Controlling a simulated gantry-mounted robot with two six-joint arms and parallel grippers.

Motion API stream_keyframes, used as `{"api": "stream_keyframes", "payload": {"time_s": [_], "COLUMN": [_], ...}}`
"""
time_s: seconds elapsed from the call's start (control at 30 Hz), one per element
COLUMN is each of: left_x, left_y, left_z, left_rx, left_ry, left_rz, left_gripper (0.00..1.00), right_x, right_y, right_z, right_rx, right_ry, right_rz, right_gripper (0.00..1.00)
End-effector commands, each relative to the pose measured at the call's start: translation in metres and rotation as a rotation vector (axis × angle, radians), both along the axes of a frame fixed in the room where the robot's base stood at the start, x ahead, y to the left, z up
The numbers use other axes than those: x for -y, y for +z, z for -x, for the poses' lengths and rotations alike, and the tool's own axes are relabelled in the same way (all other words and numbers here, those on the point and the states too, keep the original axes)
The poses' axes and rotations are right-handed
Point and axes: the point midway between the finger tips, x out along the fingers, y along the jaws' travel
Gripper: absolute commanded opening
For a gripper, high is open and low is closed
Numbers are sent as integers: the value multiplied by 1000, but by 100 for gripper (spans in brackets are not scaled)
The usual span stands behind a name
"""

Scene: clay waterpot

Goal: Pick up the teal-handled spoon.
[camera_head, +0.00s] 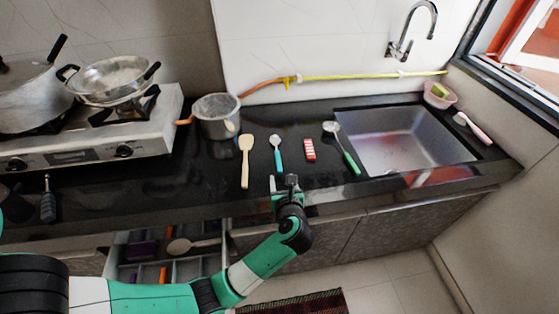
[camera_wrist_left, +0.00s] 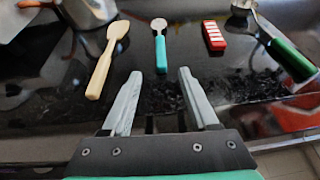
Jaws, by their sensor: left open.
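The teal-handled spoon (camera_head: 277,154) lies on the black counter, its pale metal bowl toward the wall and its teal handle toward the front edge. It also shows in the left wrist view (camera_wrist_left: 160,50), ahead of the fingers and roughly in line with the gap between them. My left gripper (camera_head: 286,184) is just short of the handle's near end, at the counter's front edge. In the left wrist view its two grey fingers (camera_wrist_left: 154,90) are spread apart with nothing between them. The gripper does not touch the spoon. My right gripper is not in view.
A wooden spatula (camera_head: 245,160) lies left of the spoon, and a red-and-white block (camera_head: 309,150) lies right. Farther right are a green-handled ladle (camera_head: 345,153) and the sink (camera_head: 405,145). A metal pot (camera_head: 217,117) stands behind. An open drawer (camera_head: 170,255) is below the counter.

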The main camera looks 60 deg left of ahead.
Motion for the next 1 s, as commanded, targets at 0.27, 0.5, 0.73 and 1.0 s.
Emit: {"api": "stream_keyframes", "payload": {"time_s": [0.27, 0.5, 0.73, 1.0], "left_x": [-24, -55, -65, -100], "left_y": [-13, -24, -31, -45], "left_z": [-8, -20, -23, -35], "left_rx": [3, 3, 2, 2], "left_ry": [5, 2, 2, 1], "left_rz": [-1, -1, -2, -1], "left_gripper": [60, 60, 60, 60], "right_x": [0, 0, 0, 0], "right_y": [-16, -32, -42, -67], "right_z": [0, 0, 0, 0], "right_rx": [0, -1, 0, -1], "right_ry": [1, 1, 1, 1], "right_rz": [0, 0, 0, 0], "right_gripper": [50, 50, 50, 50]}}
